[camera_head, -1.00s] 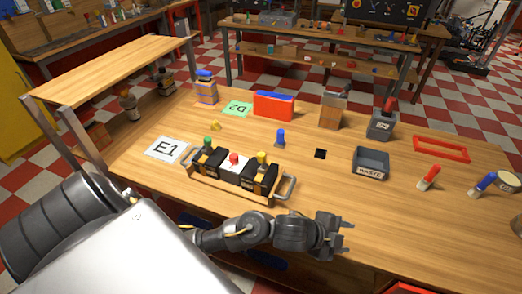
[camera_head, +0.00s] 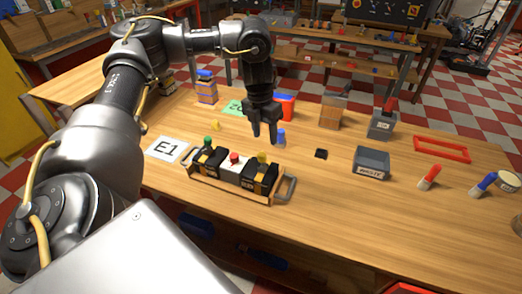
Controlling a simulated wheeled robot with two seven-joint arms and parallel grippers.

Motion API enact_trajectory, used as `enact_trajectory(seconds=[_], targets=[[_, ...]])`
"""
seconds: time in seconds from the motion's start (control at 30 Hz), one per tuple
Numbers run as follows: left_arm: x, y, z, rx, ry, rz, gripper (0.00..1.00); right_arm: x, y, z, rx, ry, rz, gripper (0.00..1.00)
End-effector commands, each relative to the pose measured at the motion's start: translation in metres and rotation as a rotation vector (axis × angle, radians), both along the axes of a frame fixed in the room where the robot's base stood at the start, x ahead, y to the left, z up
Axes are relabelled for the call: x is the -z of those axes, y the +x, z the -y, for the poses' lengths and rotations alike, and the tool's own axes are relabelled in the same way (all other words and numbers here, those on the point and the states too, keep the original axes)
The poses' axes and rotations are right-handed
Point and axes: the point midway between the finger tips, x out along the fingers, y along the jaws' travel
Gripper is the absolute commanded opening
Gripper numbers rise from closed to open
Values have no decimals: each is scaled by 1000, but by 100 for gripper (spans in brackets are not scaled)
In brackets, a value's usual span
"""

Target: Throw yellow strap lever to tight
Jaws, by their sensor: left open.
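A wooden tray (camera_head: 232,191) with metal end handles stands on the workbench. It holds black boxes with yellow-orange straps and a white box between them. The yellow lever knob (camera_head: 262,157) tops the right black box (camera_head: 259,178). A green knob (camera_head: 207,143) is on the left box and a red knob (camera_head: 234,157) on the white one. My left gripper (camera_head: 264,141) points down, open and empty, just above the yellow knob in the picture. I cannot tell how far apart they are in depth. The lever's exact tilt is too small to tell. My right gripper is out of view.
A blue peg (camera_head: 281,137) stands just right of my left gripper. The E1 card (camera_head: 166,149) lies left of the tray. A grey bin (camera_head: 372,163) and a red frame (camera_head: 441,150) are to the right.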

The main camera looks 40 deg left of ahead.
Motion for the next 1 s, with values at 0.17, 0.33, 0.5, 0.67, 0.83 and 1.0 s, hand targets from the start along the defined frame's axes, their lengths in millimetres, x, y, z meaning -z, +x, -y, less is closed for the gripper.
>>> enact_trajectory(seconds=[0.17,0.33,0.5,0.67,0.83,1.0], targets=[[-14,-7,-19,-25,12,-24,48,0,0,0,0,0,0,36],[-11,-8,-20,-25,13,-27,48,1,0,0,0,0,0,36],[10,-9,-17,-24,11,-29,48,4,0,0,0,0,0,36],[40,-9,-14,-25,13,-31,48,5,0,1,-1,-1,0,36],[66,-8,-11,-24,13,-28,48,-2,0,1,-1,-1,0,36],[85,-7,-9,-24,13,-26,48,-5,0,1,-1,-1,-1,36]])
